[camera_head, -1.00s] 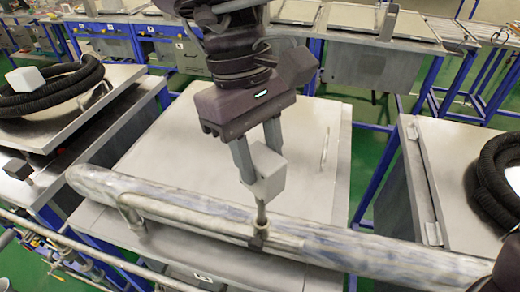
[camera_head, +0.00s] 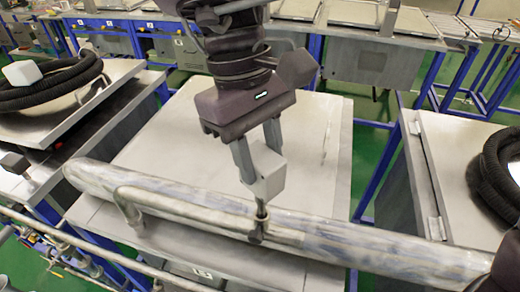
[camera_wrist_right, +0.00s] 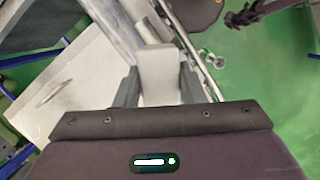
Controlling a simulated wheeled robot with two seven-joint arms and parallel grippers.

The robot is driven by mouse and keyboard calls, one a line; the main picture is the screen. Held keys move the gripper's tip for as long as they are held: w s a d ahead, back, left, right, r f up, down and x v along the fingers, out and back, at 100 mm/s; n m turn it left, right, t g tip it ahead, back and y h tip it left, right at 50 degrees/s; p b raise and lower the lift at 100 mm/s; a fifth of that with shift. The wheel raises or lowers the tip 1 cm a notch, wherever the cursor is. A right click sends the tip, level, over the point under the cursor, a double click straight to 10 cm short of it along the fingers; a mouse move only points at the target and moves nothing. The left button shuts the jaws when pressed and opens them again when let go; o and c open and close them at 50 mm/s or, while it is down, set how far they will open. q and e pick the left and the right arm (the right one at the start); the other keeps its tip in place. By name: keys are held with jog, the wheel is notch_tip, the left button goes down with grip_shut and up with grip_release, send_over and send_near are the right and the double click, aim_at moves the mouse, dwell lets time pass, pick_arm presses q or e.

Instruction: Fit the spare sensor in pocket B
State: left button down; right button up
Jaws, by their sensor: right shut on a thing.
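My right gripper (camera_head: 257,178) comes down from the top of the head view and is shut on a pale grey box (camera_head: 265,177), which I take for the sensor. The box also shows between the fingers in the right wrist view (camera_wrist_right: 160,75). A thin metal stem (camera_head: 262,212) shows just under the box, above a dark fitting on the big pipe (camera_head: 370,245). I cannot tell whether the stem belongs to the box or the pipe, or whether they touch. I cannot make out pocket B. My left gripper is not in view.
The pipe crosses in front of a wide flat metal lid (camera_head: 190,135). A curved tube (camera_head: 185,205) runs along the pipe. Benches with black hose coils stand at left (camera_head: 50,95) and right (camera_head: 500,170). A white cube (camera_head: 22,73) sits by the left coil.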

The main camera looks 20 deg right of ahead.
jog(key=shift+f+b, duration=0.6)
jog(key=shift+f, duration=0.2)
jog(key=o, duration=1.1)
jog(key=shift+c, duration=0.2)
jog(key=shift+r, duration=0.1)
jog(key=p+v, duration=0.7)
jog(key=p, duration=0.1)
